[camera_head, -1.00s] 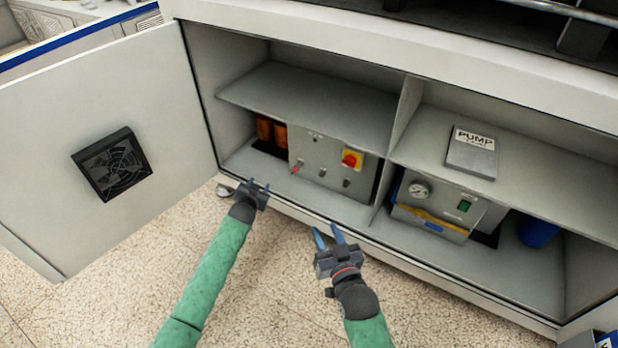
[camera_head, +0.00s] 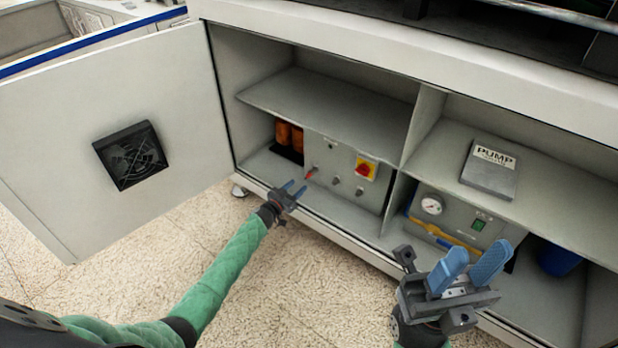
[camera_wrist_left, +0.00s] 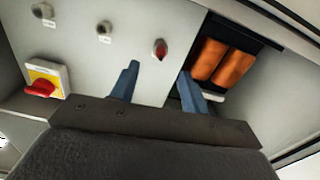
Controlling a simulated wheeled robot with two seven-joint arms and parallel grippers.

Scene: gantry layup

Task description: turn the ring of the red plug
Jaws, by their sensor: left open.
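The red plug (camera_head: 311,173) sticks out of the grey control panel (camera_head: 327,152) inside the left compartment of the open cabinet. It also shows in the left wrist view (camera_wrist_left: 160,50), just beyond and between the fingertip lines. My left gripper (camera_head: 293,188) is open and empty, a little in front of the plug and below it; the fingers are apart from it. In the left wrist view its two blue fingers (camera_wrist_left: 157,80) stand spread. My right gripper (camera_head: 468,270) is open and empty, in front of the right compartment.
A red and yellow rotary switch (camera_head: 365,168) and two grey plugs (camera_head: 348,185) sit on the same panel. Orange cylinders (camera_head: 289,136) stand left of it. A shelf (camera_head: 330,103) hangs above. The open door (camera_head: 60,120) bounds the left; a pump unit (camera_head: 455,215) is at right.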

